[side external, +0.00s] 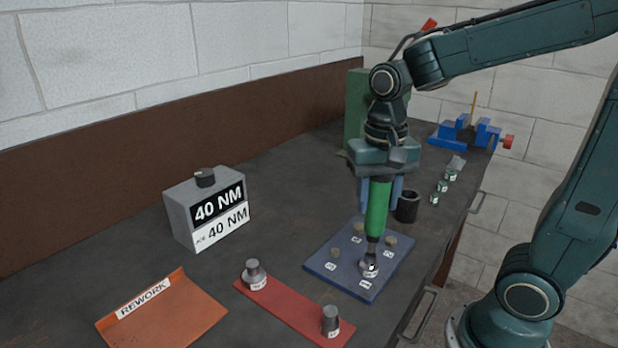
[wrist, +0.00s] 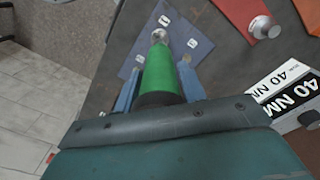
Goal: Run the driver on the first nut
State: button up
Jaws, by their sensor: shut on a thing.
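My gripper (side external: 380,190) is shut on the green driver (side external: 377,212), which hangs upright with its tip down. The driver also shows in the wrist view (wrist: 160,70), between the two blue fingers. A blue plate (side external: 335,250) lies flat on the bench with several brownish round pieces and small white number labels. The driver's tip is at a silver nut (side external: 369,269) near the plate's front edge; whether it is seated on the nut I cannot tell. The nut also shows in the wrist view (wrist: 158,35), partly behind the driver.
A red strip (side external: 290,312) bears two grey sockets in front of the plate. A grey box (side external: 180,215) reads 40 NM. An orange REWORK tray (side external: 165,312) lies front left. A dark cup (side external: 408,206) stands beside the plate. A blue vise (side external: 465,133) is far back.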

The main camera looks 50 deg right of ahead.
jog(key=shift+f, duration=0.3)
dwell(2.2)
jog(key=shift+r, duration=0.1)
jog(key=shift+r, duration=3.5)
